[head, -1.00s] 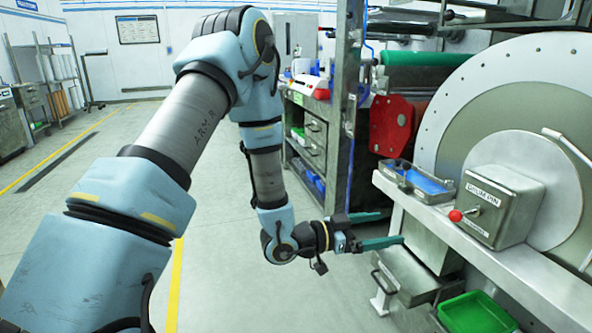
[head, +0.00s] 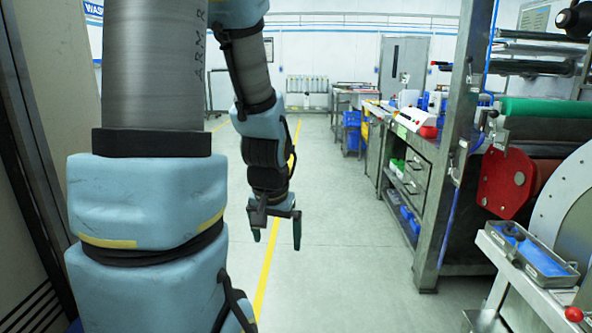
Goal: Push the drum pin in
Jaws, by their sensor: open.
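The red knob (head: 573,314) of the drum pin shows at the bottom right corner of the head view. Its metal box is almost wholly cut off by the frame edge, so I cannot tell how far in the pin sits. Part of the big pale drum (head: 568,215) shows at the right edge. My gripper (head: 276,241) hangs over open floor left of the middle, its two dark green fingers apart and pointing down. It is open and empty, well to the left of the red knob and touching nothing.
A metal tray with a blue inside (head: 535,256) sits on the machine's ledge. The grey floor (head: 350,270) between is clear. A wall panel (head: 62,110) is close at left.

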